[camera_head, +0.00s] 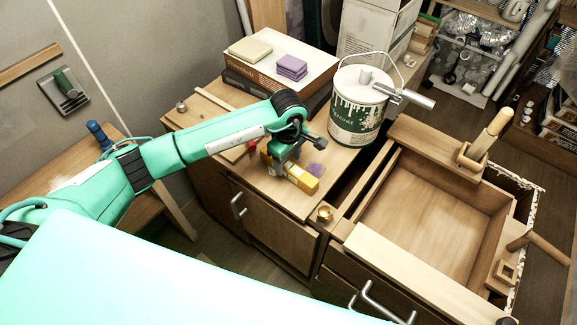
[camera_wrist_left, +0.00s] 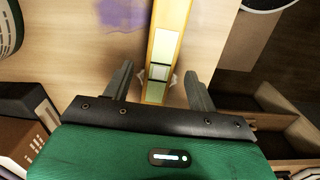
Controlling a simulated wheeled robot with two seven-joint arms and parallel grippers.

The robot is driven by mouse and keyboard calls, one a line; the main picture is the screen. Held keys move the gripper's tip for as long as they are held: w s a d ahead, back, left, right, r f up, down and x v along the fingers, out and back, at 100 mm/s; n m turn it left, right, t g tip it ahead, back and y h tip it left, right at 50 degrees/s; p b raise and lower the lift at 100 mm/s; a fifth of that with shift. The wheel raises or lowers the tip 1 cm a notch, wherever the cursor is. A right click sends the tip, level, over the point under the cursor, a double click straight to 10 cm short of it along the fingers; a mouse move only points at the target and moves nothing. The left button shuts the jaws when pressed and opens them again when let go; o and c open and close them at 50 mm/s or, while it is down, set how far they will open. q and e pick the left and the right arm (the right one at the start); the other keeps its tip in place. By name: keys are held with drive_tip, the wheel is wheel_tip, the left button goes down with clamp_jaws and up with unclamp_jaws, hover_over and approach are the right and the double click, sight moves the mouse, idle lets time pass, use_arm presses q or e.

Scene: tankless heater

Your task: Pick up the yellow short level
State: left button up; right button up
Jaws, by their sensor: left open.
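The yellow short level (camera_head: 302,178) lies on the wooden cabinet top, in front of the paint can. In the left wrist view the level (camera_wrist_left: 167,44) runs up and down the middle, with pale green vial windows. My left gripper (camera_head: 291,166) is right over the level in the head view and hides part of it. In the left wrist view my left gripper (camera_wrist_left: 160,90) is open, with one finger on each side of the level and a gap to both. The right gripper is not in view.
A paint can (camera_head: 357,106) stands behind the level. Books (camera_head: 281,62) carrying a purple block (camera_head: 292,66) lie at the back. A small brass cup (camera_head: 325,213) sits near the front edge. An open wooden drawer (camera_head: 425,207) is at the right.

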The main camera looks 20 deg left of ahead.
sight(289, 164)
use_arm(q)
drive_tip(key=shift+f+p, duration=0.35)
drive_tip(key=shift+f, duration=1.15)
drive_tip(key=shift+c, duration=0.5)
drive_tip(key=c, duration=1.2)
drive_tip(key=shift+o, duration=0.2)
drive_tip(key=shift+r, duration=0.1)
drive_tip(key=shift+w+r, duration=0.1)
drive_tip(key=shift+r, duration=0.15)
wheel_tip(289, 164, up, 19)
drive_tip(key=b, duration=0.4)
drive_tip(key=shift+r+b, duration=0.2)
drive_tip(key=shift+b, duration=0.2)
